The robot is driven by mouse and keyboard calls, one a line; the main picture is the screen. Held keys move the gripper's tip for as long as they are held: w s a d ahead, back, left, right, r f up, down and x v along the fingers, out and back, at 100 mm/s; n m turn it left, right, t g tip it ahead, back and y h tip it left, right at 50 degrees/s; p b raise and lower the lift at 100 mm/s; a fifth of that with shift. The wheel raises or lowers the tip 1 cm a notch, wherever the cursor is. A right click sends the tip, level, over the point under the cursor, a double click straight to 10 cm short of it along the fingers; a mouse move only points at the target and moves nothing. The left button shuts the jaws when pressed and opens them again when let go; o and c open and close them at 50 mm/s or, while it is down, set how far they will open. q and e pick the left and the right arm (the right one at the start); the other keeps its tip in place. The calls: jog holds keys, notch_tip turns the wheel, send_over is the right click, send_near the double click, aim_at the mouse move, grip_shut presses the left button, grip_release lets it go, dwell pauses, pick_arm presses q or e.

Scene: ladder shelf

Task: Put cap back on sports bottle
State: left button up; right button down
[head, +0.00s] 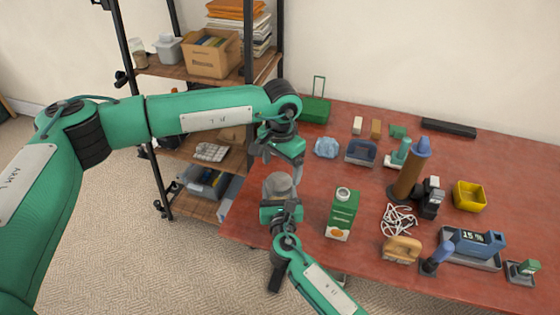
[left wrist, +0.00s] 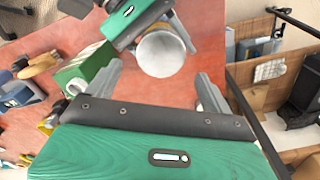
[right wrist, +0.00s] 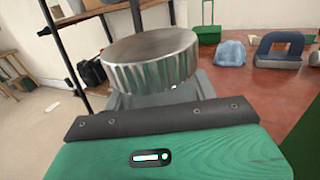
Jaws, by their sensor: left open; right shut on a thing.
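My right gripper (head: 281,201) is shut on a grey metallic piece (head: 278,184) with a ribbed rim, over the table's left front edge.
A green carton (head: 341,214) stands just right of my right gripper. Beyond are a white cable (head: 398,219), a wooden-handled tool (head: 402,249), a yellow bin (head: 469,196) and a blue device (head: 472,244). The ladder shelf (head: 190,75) stands behind left. Bare red tabletop (head: 312,180) lies behind the carton.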

pick_arm(q)
jog(key=n, duration=0.5)
jog(key=shift+s+r+n, duration=0.1)
jog(key=shift+r+n, duration=0.1)
jog(key=shift+n, duration=0.2)
jog(key=n, duration=0.4)
jog(key=shift+r+n, duration=0.2)
jog(key=shift+n, duration=0.2)
jog(key=n, duration=0.4)
jog(key=shift+s+r+n, duration=0.1)
jog(key=shift+r+n, duration=0.1)
jog(key=shift+n, duration=0.2)
jog(key=n, duration=0.4)
jog(key=shift+r+n, duration=0.2)
jog(key=shift+n, duration=0.2)
jog(key=n, duration=0.4)
jog(key=shift+r+n, duration=0.15)
jog(key=shift+n, duration=0.25)
jog(key=n, duration=0.6)
jog(key=shift+r, duration=0.25)
jog(key=n, duration=0.5)
jog(key=shift+a+r, duration=0.15)
jog(key=shift+r, duration=0.05)
jog(key=n, duration=0.5)
jog(key=shift+a+r, duration=0.1)
jog(key=shift+r, duration=0.1)
